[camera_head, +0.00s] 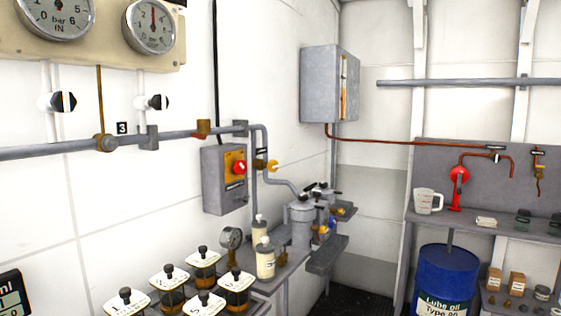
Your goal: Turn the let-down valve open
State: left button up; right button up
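I cannot tell for sure which valve is the let-down valve, as the small labels are not readable. A small valve with a yellow handle (271,166) sits on the grey pipe right of the switch box. A brass fitting (104,142) sits on the wall pipe at left. A grey filter unit (301,222) with black handles on top stands at the end of the bench, with small blue and yellow parts beside it. A copper pipe with a small brass valve (539,172) hangs on the right backboard. Neither of my grippers is in view.
A grey box with a red knob (239,168) is on the left wall, below two gauges (150,27). Lidded jars (204,264) and cream bottles (265,258) fill the near bench. A blue drum (444,277) stands under the right shelf, with a jug (428,201) and red pump (458,179) above.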

aim_at(272, 166)
jog(key=i+l, duration=0.2)
jog(key=l, duration=0.15)
jog(key=i+l, duration=0.2)
jog(key=l, duration=0.15)
jog(key=i+l+u, duration=0.1)
jog(key=i+l, duration=0.15)
jog(key=l, duration=0.15)
jog(key=i+l, duration=0.2)
jog(key=l, duration=0.15)
jog(key=i+l+u, duration=0.1)
jog(key=l, duration=0.3)
jog(key=i+l, duration=0.25)
jog(key=l, duration=0.15)
